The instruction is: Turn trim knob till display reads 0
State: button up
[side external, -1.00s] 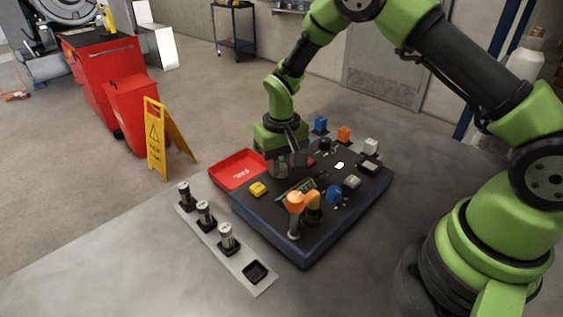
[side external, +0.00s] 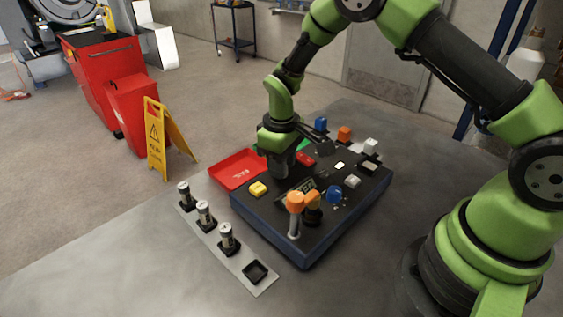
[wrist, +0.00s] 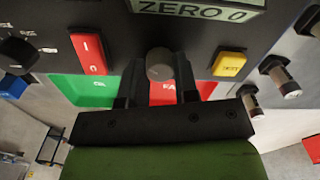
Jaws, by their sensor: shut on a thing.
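The trim knob (wrist: 160,65) is a round grey knob on the dark panel, seen between my fingers in the wrist view. My gripper (wrist: 159,80) is shut on it, one finger on each side. In the side view my gripper (side external: 281,172) points down at the panel (side external: 262,207) and hides the knob. The display (wrist: 197,8) sits just beyond the knob and shows "ZERO 0"; its upper part is cut off by the frame edge. In the side view the display (side external: 308,186) is too small to read.
Near the knob are a red rocker switch (wrist: 89,54), a yellow button (wrist: 229,64) and a black rotary knob (wrist: 17,52). A red tray (side external: 238,169) and a green tray (side external: 303,146) lie behind the panel.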

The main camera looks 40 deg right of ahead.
dwell(0.3)
jog(key=o, duration=0.9)
notch_tip(320, 180, up, 10)
jog(key=shift+r, duration=0.1)
jog(key=s+r+m+t+y, duration=0.1)
jog(key=s+r+m+t, duration=0.2)
jog(key=s+r, duration=0.8)
jog(key=shift+s+a+r+m+t+y, duration=0.2)
jog(key=shift+s+r+m+t, duration=0.55)
jog(key=shift+s, duration=1.1)
jog(key=shift+s+a+r+m+t+y, duration=0.2)
jog(key=shift+s+r+m+t, duration=0.55)
jog(key=shift+s, duration=1.1)
jog(key=shift+s+a+r+m+t+y, duration=0.15)
jog(key=shift+s+r+m+t, duration=0.6)
jog(key=shift+s, duration=1.1)
